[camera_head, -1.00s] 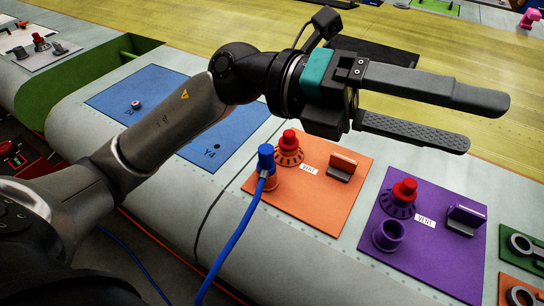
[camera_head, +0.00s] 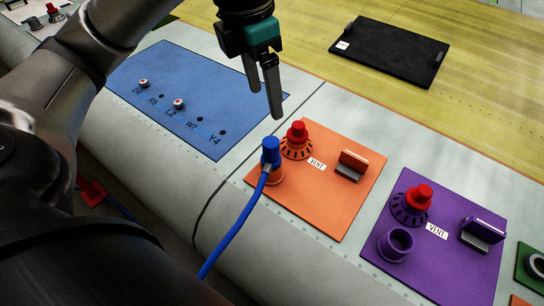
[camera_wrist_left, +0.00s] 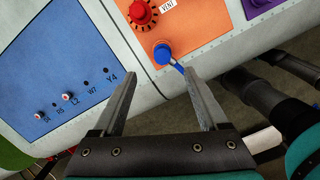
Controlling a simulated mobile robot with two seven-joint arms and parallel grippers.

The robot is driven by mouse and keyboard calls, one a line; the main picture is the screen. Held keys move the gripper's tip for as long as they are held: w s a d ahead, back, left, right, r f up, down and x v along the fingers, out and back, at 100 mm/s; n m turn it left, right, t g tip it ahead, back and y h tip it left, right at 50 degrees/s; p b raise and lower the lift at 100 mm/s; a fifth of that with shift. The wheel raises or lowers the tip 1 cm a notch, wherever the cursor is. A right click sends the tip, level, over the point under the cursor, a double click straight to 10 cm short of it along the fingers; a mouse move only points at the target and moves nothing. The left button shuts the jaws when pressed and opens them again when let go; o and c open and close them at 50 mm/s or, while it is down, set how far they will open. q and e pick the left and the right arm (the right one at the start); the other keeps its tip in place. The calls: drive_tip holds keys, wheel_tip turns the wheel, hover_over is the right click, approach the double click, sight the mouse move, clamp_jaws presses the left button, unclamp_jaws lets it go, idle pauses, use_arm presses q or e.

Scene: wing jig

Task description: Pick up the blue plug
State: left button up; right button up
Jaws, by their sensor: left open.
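The blue plug (camera_head: 271,151) stands upright in the orange socket (camera_head: 273,175) on the orange panel, with a blue cable (camera_head: 232,235) running down from it over the edge. My left gripper (camera_head: 273,100) points down above and behind the plug in the head view, apart from it. In the left wrist view the plug (camera_wrist_left: 163,53) is ahead of the open, empty fingers (camera_wrist_left: 160,90), a little beyond the tips. My right gripper is not in view.
A red-topped orange vent knob (camera_head: 296,140) stands close behind the plug. A purple panel (camera_head: 440,265) with its own knob and socket is to the right. A blue panel (camera_head: 185,90) lies left, and a black tray (camera_head: 390,52) lies at the back.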

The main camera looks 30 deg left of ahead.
sight(270, 142)
use_arm(q)
drive_tip(key=f, duration=0.5)
drive_tip(key=w+f, duration=0.1)
drive_tip(key=f, duration=0.2)
drive_tip(key=shift+d+f, duration=0.1)
drive_tip(key=shift+d, duration=0.25)
drive_tip(key=f, duration=0.3)
drive_tip(key=f+p, duration=0.1)
drive_tip(key=shift+s+f, duration=0.25)
drive_tip(key=shift+w+f, duration=0.1)
drive_tip(key=shift+f, duration=0.2)
clamp_jaws()
